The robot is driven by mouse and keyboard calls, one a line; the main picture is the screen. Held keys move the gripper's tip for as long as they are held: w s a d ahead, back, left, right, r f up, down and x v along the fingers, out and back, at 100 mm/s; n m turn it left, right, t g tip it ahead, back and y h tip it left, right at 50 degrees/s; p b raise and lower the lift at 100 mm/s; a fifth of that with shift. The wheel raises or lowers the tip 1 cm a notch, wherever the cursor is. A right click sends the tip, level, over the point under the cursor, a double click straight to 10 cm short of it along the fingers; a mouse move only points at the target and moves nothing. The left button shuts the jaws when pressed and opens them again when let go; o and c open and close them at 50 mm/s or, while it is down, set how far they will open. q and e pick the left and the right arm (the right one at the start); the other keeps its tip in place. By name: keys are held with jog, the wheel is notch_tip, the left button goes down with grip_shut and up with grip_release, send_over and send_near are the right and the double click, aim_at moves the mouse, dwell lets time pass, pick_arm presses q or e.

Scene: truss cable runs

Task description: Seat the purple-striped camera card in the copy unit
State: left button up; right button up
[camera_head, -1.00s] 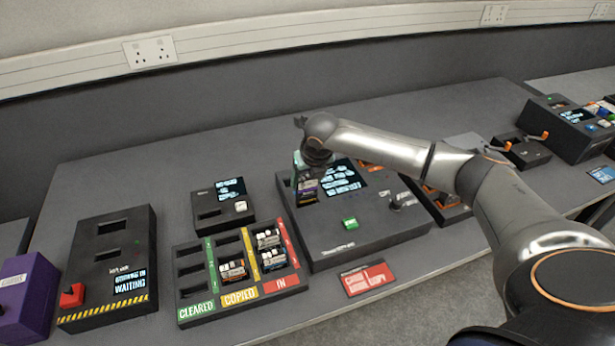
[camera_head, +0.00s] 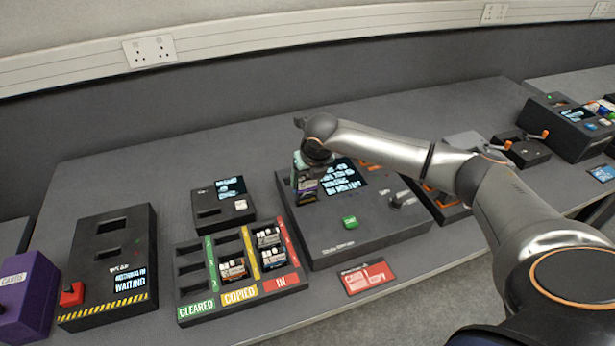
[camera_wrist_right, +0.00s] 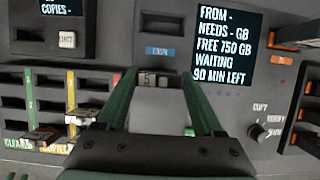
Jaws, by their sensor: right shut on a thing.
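The purple-striped card (camera_head: 307,187) is held upright in my right gripper (camera_head: 303,168), over the left part of the copy unit (camera_head: 350,235). In the right wrist view, my right gripper (camera_wrist_right: 157,76) has its green fingers closed on the card (camera_wrist_right: 152,80), whose end shows between the tips. The copy unit has a lit screen (camera_wrist_right: 223,65) reading FROM -, FREE 750 GB, WAITING. A dark slot (camera_wrist_right: 163,24) with a blue label below it lies beyond the fingertips. I cannot tell whether the card touches the unit. My left gripper is not in view.
A card tray (camera_head: 195,311) marked CLEARED, COPIED and IN stands left of the unit, with several cards in it. A small reader (camera_head: 210,197) stands behind it. A black striped box (camera_head: 120,310) and a purple box (camera_head: 28,300) are at far left. A red card sign (camera_head: 367,278) lies in front.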

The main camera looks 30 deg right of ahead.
jog(key=shift+f, duration=1.45)
dwell(1.5)
jog(key=o, duration=1.4)
jog(key=shift+r, duration=3.8)
jog(key=shift+s+f, duration=0.1)
